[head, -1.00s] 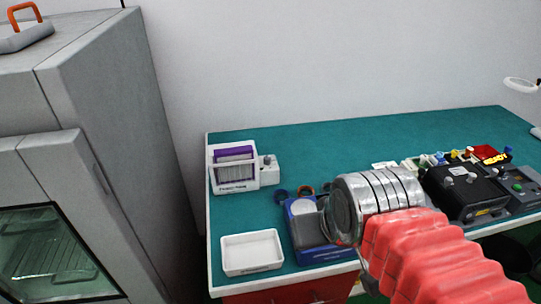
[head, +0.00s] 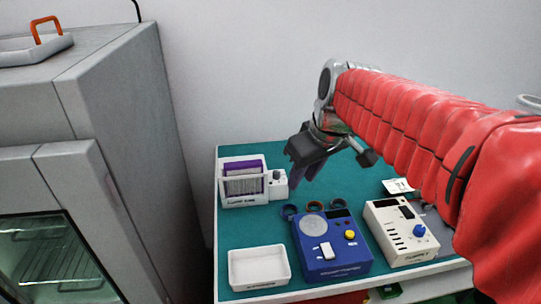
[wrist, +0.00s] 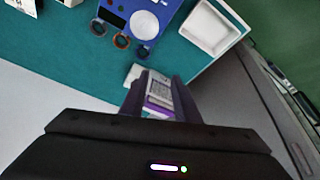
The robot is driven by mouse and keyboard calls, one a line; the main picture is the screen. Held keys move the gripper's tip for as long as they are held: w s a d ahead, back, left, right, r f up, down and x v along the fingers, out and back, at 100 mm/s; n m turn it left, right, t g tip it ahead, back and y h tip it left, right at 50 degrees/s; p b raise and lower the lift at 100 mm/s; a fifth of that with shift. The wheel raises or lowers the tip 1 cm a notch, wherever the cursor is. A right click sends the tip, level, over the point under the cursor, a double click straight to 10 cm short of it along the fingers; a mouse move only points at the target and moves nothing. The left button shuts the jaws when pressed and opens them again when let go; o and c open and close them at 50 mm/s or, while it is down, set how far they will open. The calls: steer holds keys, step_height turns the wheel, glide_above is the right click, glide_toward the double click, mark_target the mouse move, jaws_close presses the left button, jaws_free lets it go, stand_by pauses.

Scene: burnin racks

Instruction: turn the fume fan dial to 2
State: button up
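The fume fan (head: 243,183) is a white box with a purple-edged filter front at the bench's back left in the head view. Its small grey dial (head: 277,175) sits on a white block at its right side; its setting is too small to read. In the wrist view, part of the fume fan (wrist: 158,88) shows between the fingers, and its dial is not clear. My gripper (head: 303,172) hangs fingers-down just right of the dial in the head view, apparently above the bench. In the wrist view my gripper (wrist: 160,92) has its fingers apart, with nothing held.
A white tray (head: 259,285) and a blue device (head: 350,262) stand at the front of the teal bench (head: 228,225). Several rings (head: 314,205) lie behind the blue device. A cream box with a blue knob (head: 385,222) stands right. A grey cabinet (head: 130,130) rises close left.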

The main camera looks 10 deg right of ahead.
steer(key=w+d+f+n+y, duration=0.1)
steer(key=w+n, duration=0.2)
steer(key=w, duration=0.9)
steer(key=n+g+y, duration=0.1)
steer(key=n, duration=0.3)
glide_above(277, 172)
steer(key=s+d, duration=0.4)
steer(key=d, duration=0.1)
steer(key=f, duration=0.4)
steer(key=shift+a+f, duration=0.2)
steer(key=shift+w+f, duration=0.1)
steer(key=shift+f, duration=0.05)
steer(key=x, duration=1.3)
steer(key=shift+a+f, duration=0.25)
steer(key=shift+a, duration=0.05)
steer(key=shift+c, duration=0.2)
